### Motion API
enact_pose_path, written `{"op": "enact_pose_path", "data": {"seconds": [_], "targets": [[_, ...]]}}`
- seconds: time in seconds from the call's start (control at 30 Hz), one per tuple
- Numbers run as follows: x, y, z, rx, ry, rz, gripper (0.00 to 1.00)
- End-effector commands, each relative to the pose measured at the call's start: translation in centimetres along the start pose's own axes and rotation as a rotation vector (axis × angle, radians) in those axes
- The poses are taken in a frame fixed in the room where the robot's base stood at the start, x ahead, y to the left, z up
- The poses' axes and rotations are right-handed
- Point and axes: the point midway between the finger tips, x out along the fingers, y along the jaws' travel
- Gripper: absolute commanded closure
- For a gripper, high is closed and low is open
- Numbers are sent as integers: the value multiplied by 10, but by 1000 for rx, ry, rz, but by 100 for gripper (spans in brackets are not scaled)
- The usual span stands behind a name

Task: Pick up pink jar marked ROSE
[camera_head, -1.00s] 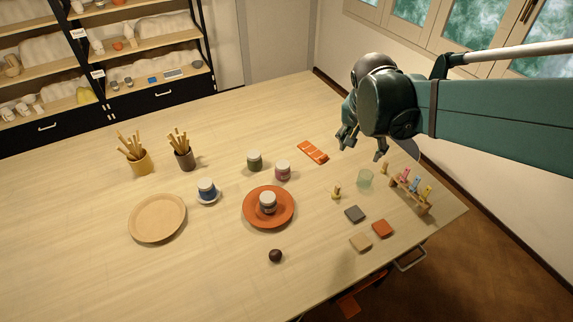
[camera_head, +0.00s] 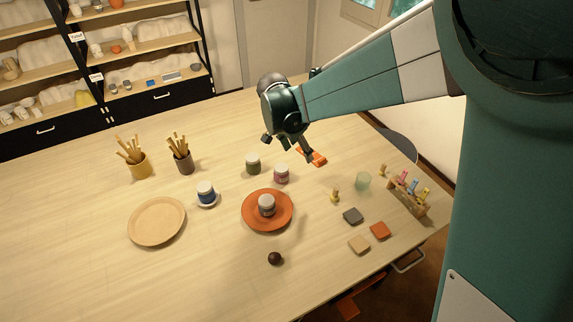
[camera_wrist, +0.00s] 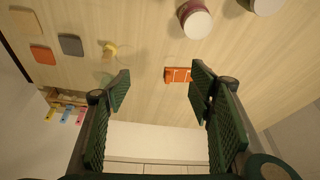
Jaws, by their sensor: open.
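The pink jar (camera_head: 281,174) with a pale lid stands upright on the table, right of a green jar (camera_head: 253,163) and behind the orange plate (camera_head: 247,222). Its lettering is too small to read. My gripper (camera_head: 288,150) is open and empty, above the table just behind the pink jar in the head view. In the wrist view the pink jar (camera_wrist: 194,20) is at the top edge, beyond the open fingers (camera_wrist: 160,82), and not between them. A second pale lid shows at the top right there.
A grey-brown jar (camera_head: 267,207) stands on the orange plate. A blue jar (camera_head: 206,190) stands left of it. An orange bar (camera_head: 318,158) lies right of the pink jar. A green glass (camera_head: 363,181) and small tiles (camera_head: 353,216) are farther right. The front left table is clear.

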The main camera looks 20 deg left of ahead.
Motion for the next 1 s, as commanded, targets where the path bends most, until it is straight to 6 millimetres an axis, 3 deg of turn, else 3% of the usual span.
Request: {"op": "enact_pose_path", "data": {"seconds": [0.2, 0.4, 0.6, 1.0], "targets": [[24, -41, 35, 44, 14, 25, 47], [42, -65, 61, 81, 29, 43, 47], [50, -74, 73, 99, 35, 52, 47], [52, -75, 74, 101, 36, 52, 47]]}}
